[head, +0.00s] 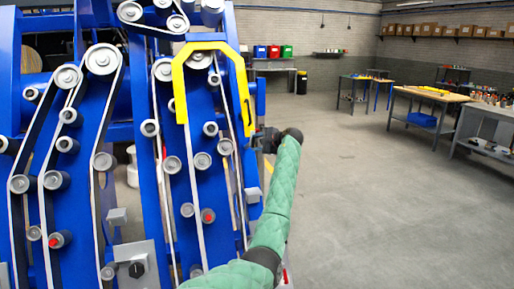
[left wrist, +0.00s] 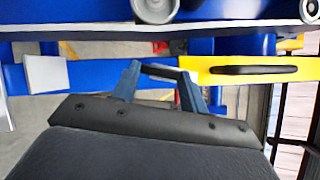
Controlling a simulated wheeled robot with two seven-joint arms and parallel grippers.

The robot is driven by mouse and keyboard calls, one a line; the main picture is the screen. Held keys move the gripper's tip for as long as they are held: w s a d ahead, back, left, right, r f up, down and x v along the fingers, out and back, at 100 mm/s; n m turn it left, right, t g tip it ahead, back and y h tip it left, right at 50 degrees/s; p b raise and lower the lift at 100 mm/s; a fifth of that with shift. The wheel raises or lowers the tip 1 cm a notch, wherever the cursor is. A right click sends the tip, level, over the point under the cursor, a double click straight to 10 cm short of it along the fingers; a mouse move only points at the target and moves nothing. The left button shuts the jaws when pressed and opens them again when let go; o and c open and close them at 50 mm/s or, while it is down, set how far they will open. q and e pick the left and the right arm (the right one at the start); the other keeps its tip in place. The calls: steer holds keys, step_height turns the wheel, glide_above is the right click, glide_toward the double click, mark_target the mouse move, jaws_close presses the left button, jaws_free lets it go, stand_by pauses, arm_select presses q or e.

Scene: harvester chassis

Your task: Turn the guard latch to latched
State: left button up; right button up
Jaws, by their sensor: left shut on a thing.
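The yellow guard (head: 207,47) is an arched frame on the upper part of the blue machine, with a black handle (head: 246,104) on its right leg. My left gripper (head: 262,139) is at the machine's right edge, just below that leg. In the left wrist view, its two blue-grey fingers (left wrist: 160,75) are shut on a dark bar (left wrist: 160,71), which looks like the guard latch. The yellow guard (left wrist: 215,63) lies just right of the fingers there. The latch is mostly hidden by my gripper in the head view, and its angle cannot be told. My right gripper is not in view.
The blue machine (head: 177,215) with belts and rollers fills the left side. A black knob on a grey box (head: 137,268) sits low on it. Workbenches (head: 428,97) stand at the right. The grey floor (head: 390,210) between is clear.

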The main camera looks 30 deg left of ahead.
arm_select(q)
steer(key=shift+w+r+n+g+h, duration=0.1)
steer(key=shift+n+g+h, duration=0.35)
steer(key=shift+n, duration=0.95)
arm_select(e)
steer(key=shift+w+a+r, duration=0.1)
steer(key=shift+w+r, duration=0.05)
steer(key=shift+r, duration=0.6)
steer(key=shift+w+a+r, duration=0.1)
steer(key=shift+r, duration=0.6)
arm_select(q)
steer(key=o, duration=1)
steer(key=shift+b+v, duration=1.45)
steer(key=shift+v, duration=2.4)
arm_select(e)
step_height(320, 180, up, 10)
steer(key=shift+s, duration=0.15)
